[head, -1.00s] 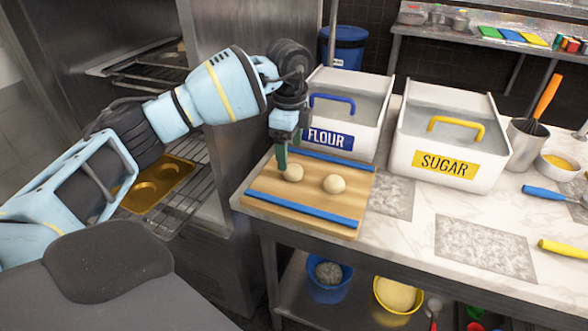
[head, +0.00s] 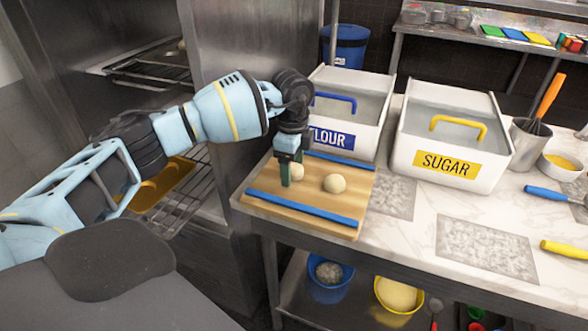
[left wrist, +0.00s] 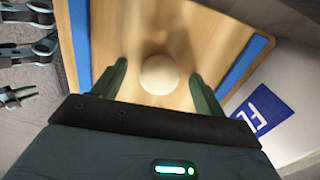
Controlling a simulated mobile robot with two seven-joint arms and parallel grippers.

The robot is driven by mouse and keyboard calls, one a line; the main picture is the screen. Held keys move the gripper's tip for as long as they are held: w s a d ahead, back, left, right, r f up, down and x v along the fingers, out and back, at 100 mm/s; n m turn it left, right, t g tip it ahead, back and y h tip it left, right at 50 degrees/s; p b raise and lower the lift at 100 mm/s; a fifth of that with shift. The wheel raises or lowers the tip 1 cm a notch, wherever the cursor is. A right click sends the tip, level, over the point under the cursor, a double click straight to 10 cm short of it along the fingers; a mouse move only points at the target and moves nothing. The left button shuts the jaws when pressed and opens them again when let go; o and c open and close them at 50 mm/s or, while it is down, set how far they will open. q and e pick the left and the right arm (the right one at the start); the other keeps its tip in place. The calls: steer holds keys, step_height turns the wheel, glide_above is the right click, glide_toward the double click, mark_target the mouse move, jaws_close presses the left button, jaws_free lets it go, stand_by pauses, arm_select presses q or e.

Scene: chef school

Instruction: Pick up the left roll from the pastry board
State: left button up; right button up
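The left roll (head: 297,172) is a pale dough ball on the wooden pastry board (head: 330,205). In the head view my left gripper (head: 291,172) is down at the board and partly hides this roll. In the left wrist view the roll (left wrist: 159,74) sits between the two green fingers of the open left gripper (left wrist: 158,85), with a gap on each side. The other roll (head: 334,183) lies to the right on the board.
Blue strips (head: 302,207) run along the board's front and back. A white flour bin (head: 368,135) stands close behind the board, with a sugar bin (head: 448,168) to its right. An oven rack with a yellow muffin tray (head: 166,186) is at left.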

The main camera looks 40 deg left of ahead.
arm_select(q)
steer(key=c, duration=0.8)
steer(key=shift+c, duration=0.2)
arm_select(e)
steer(key=shift+s, duration=0.3)
arm_select(q)
steer(key=shift+r, duration=0.1)
steer(key=shift+r, duration=0.55)
step_height(320, 180, up, 2)
steer(key=shift+r, duration=0.1)
steer(key=s, duration=0.3)
steer(key=s+d, duration=0.1)
steer(key=s, duration=0.1)
steer(key=shift+s+d+r, duration=0.1)
steer(key=shift+s+r, duration=0.2)
steer(key=shift+s, duration=0.05)
steer(key=s+d, duration=0.2)
steer(key=s, duration=0.8)
steer(key=shift+d+r, duration=0.15)
steer(key=shift+r, duration=0.3)
arm_select(e)
steer(key=shift+w+r, duration=0.1)
steer(key=shift+r, duration=0.05)
